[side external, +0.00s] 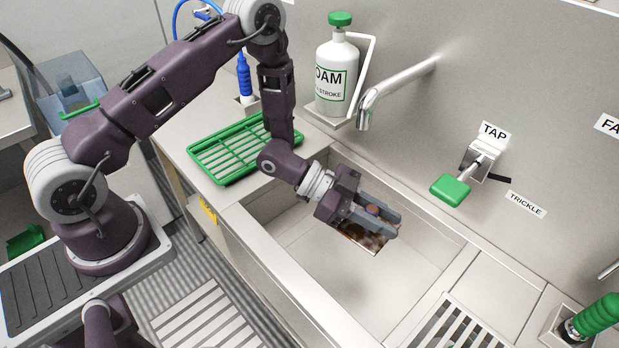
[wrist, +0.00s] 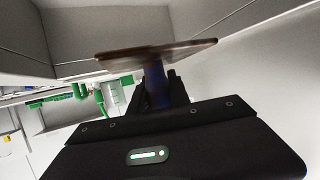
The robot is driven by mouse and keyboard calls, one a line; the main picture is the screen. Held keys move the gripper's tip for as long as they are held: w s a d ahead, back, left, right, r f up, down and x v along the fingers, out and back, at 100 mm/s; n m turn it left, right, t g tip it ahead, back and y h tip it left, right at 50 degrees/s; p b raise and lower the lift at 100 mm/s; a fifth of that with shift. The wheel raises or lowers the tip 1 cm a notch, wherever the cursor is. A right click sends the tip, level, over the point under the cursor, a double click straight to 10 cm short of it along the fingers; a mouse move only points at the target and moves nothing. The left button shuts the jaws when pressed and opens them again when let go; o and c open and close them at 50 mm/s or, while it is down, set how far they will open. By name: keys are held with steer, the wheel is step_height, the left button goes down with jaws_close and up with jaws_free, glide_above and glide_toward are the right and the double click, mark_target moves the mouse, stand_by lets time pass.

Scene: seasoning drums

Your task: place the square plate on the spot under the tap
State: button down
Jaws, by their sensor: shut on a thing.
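My gripper (side external: 374,213) is shut on the square plate (side external: 364,238), which is brown with blotches and has a pale edge. The plate is held in or just above the steel sink basin (side external: 300,262); I cannot tell whether it touches the bottom. In the wrist view the plate (wrist: 150,50) shows nearly edge-on beyond the fingers (wrist: 160,88), with a blue-purple part between them. The tap spout (side external: 366,110) comes out of the wall above and behind the basin. The spot under the tap cannot be made out.
A foam bottle (side external: 338,75) stands on a ledge left of the spout. A green drying rack (side external: 228,150) lies on the counter left of the basin. A green tap lever (side external: 450,190) juts from the wall at right. A slotted grate (side external: 455,330) is at the front right.

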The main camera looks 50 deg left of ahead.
steer(key=a+r+n+t, duration=0.1)
steer(key=a+r, duration=0.5)
steer(key=a, duration=0.3)
step_height(320, 180, up, 24)
steer(key=n+t+y, duration=0.6)
steer(key=n+y, duration=0.6)
glide_above(265, 125)
steer(key=s, duration=0.4)
steer(key=shift+m, duration=0.3)
steer(key=f, duration=2.9)
steer(key=shift+w, duration=0.2)
steer(key=shift+f, duration=0.1)
steer(key=c, duration=1.2)
jaws_free()
steer(key=shift+c, duration=0.2)
